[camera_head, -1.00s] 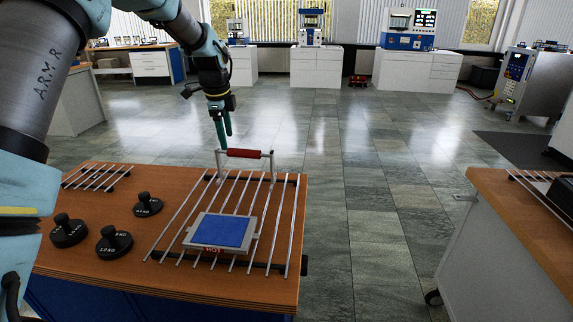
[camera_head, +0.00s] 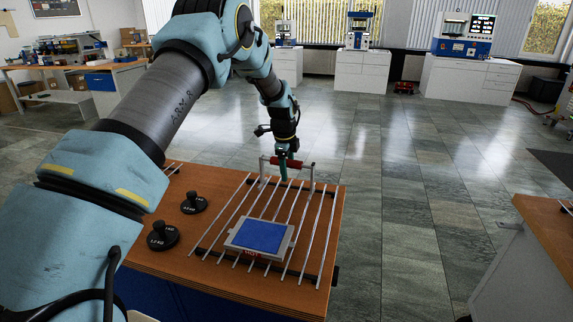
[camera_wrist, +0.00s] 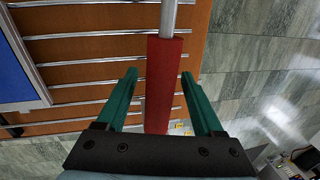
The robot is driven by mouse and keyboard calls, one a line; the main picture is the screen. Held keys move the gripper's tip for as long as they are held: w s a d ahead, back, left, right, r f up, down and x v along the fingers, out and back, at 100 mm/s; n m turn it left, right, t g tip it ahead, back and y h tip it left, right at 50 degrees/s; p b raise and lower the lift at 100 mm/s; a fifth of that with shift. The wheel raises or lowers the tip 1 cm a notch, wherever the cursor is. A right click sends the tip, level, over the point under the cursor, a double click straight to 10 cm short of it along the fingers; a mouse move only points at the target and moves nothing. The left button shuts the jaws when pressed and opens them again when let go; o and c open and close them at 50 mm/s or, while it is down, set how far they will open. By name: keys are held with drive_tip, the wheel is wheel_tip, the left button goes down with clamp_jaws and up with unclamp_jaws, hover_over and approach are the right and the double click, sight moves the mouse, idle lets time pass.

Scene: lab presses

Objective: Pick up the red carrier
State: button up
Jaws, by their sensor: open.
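The red carrier's handle (camera_head: 307,165) is a red sleeve on a metal bar between two upright posts, at the far end of the slatted metal rack (camera_head: 318,245). My gripper (camera_head: 284,179) is down at the handle, its green fingers covering part of it in the head view. In the wrist view, the red handle (camera_wrist: 165,62) runs lengthwise between the two open fingers (camera_wrist: 160,73), with a gap on each side. The lower part of the carrier is hard to make out against the rack.
A blue-topped plate in a grey frame (camera_head: 262,238) with a red label lies on the rack. Two black weights, one nearer (camera_head: 162,236) and one farther (camera_head: 194,203), stand left on the wooden bench (camera_head: 210,270). Another bench (camera_head: 545,235) stands right, across open floor.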

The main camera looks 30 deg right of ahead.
drive_tip(key=shift+w+f, duration=0.1)
drive_tip(key=shift+f, duration=0.4)
clamp_jaws()
drive_tip(key=shift+d+r, duration=0.1)
drive_tip(key=shift+r, duration=0.05)
idle(0.9)
